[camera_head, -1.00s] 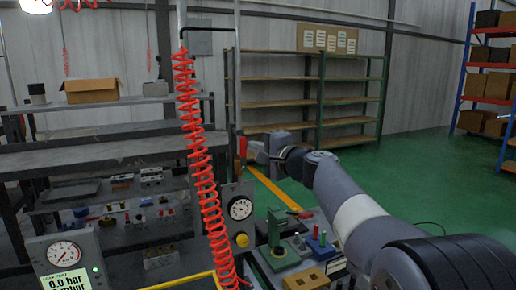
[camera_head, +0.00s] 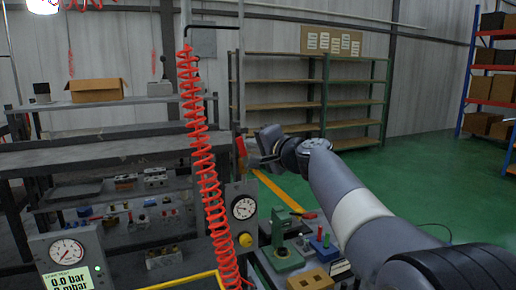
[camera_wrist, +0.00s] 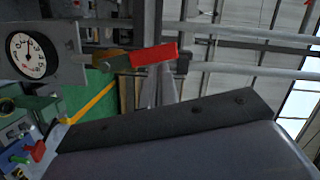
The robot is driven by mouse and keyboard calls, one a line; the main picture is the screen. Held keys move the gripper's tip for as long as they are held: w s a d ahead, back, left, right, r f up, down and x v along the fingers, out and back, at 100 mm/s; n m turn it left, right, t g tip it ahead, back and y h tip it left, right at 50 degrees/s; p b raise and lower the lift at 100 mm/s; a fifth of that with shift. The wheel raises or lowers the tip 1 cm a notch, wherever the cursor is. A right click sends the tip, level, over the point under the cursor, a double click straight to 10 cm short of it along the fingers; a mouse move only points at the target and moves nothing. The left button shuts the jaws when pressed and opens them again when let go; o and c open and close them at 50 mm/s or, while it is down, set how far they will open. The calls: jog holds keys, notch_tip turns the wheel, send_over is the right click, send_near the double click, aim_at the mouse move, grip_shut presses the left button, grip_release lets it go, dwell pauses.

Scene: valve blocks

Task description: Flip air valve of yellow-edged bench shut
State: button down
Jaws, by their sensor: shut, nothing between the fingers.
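A red valve handle (camera_head: 241,146) stands upright beside the grey post behind the round gauge in the head view. In the wrist view the red handle (camera_wrist: 154,54) extends from a brass-coloured valve body (camera_wrist: 110,61), right of the gauge. The bench with the yellow edge (camera_head: 188,281) is at the bottom of the head view. My gripper (camera_head: 252,163) is shut and empty, just right of and slightly below the handle in the picture. Contact with the handle cannot be told. In the wrist view a dark bar and grey housing, apparently mine, fill the lower part.
A coiled red hose (camera_head: 207,165) hangs left of the valve. The round gauge (camera_head: 243,208) is below it. A green fixture (camera_head: 283,235) and a blue block (camera_head: 322,246) stand below my arm. A dark bench (camera_head: 105,155) is at left. Green floor is open at right.

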jog(key=a+n, duration=0.1)
jog(key=s+a+n+h, duration=0.1)
jog(key=n, duration=0.1)
jog(key=shift+a+b, duration=0.1)
jog(key=shift+b, duration=0.25)
jog(key=a+f+n+h, duration=0.1)
jog(key=n, duration=0.1)
jog(key=s+a+f+n+h+b, duration=0.1)
jog(key=n, duration=0.2)
jog(key=a+f+n+b, duration=0.1)
jog(key=a+n, duration=0.1)
jog(key=shift+s+a+f+n+h, duration=0.1)
jog(key=shift+s+f+n+h, duration=0.25)
jog(key=shift+f+n+h, duration=0.05)
jog(key=shift+f+b, duration=0.1)
jog(key=shift+b, duration=0.2)
